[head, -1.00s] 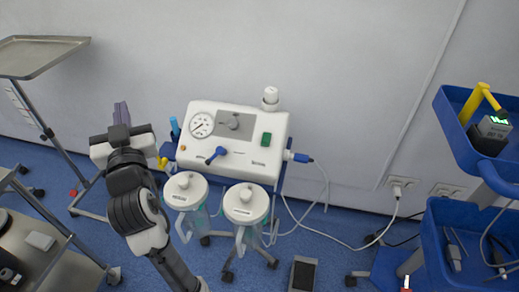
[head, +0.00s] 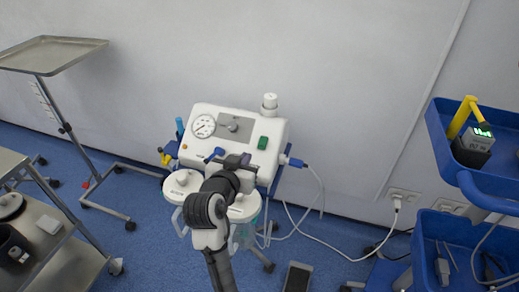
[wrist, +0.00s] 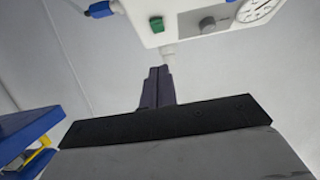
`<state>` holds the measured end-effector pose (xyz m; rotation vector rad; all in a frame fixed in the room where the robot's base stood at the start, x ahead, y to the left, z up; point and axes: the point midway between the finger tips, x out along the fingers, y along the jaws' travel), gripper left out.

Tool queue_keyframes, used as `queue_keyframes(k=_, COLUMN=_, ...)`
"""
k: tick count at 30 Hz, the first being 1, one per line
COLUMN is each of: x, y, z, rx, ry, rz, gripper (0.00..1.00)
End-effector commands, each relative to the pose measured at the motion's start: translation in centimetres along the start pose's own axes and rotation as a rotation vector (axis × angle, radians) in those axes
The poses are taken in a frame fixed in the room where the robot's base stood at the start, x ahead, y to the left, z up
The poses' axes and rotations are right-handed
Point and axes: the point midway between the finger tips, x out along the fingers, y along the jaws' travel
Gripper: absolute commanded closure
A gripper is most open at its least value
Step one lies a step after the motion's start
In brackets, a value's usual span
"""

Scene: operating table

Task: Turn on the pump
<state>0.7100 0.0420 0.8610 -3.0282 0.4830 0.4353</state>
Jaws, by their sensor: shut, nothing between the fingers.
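The pump (head: 190,148) is a white box on a wheeled stand by the wall, with a round gauge, a grey knob, a blue lever (head: 214,155) and a green switch (head: 263,143). My gripper (head: 243,160) is shut and empty, in front of the lower right of the pump's panel, left of and below the green switch in the head view. In the wrist view my gripper (wrist: 157,72) points toward the pump's edge, with the green switch (wrist: 157,24) just beyond its tips and a gap between. Whether it touches the panel is unclear in the head view.
Two lidded jars (head: 182,182) hang below the pump, one partly hidden by my arm. A blue cart (head: 440,150) stands at right, a metal tray stand (head: 45,55) at left. A pedal (head: 298,277) lies on the floor.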

Motion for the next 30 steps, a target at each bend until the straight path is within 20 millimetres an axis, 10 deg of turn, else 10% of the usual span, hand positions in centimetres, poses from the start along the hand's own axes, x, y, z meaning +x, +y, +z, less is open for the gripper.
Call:
queue_keyframes(k=19, x=10.1, y=-0.1, z=-0.3, rx=0.000, ry=0.000, rz=-0.001, gripper=1.00)
queue_keyframes(k=30, x=12.8, y=-0.1, z=2.7, rx=-0.001, ry=0.001, rz=-0.002, gripper=1.00)
